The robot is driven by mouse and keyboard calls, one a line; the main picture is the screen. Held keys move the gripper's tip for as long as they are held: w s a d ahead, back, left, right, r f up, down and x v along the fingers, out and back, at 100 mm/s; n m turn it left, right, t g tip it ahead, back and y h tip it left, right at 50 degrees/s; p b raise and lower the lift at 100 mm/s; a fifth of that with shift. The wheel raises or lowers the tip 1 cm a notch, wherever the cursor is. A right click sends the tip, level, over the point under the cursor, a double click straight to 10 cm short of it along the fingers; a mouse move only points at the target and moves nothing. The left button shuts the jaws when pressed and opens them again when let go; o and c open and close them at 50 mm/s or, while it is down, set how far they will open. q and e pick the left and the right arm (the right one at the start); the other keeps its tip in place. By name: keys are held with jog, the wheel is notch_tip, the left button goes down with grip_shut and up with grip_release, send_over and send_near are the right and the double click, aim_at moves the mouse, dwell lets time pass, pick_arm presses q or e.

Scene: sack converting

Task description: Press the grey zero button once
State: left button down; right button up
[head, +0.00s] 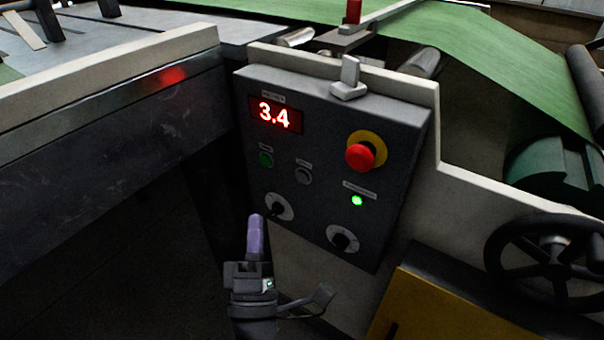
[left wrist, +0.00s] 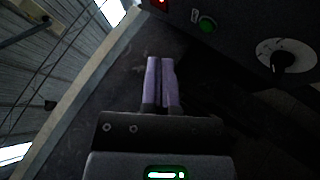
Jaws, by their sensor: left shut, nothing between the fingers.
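The grey zero button (head: 303,175) is on the dark control panel (head: 325,120), right of a green button (head: 266,159) and under the red display (head: 275,115) reading 3.4. My left gripper (head: 255,220) is shut and empty, its purple fingers pointing up, below and left of the grey button and apart from it. In the left wrist view the fingers (left wrist: 161,62) are together; the green button (left wrist: 207,21) shows above right of them. The grey button cannot be made out in that view. My right gripper is not in view.
Two black knobs on white dials, the left (head: 279,207) and the right (head: 342,239), sit low on the panel. A red emergency button (head: 360,156) and a lit green lamp (head: 357,201) are at its right. A handwheel (head: 545,262) stands further right.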

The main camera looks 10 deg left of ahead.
aim_at(302, 177)
pick_arm(q)
jog(key=shift+s, duration=0.1)
jog(key=shift+d, duration=0.1)
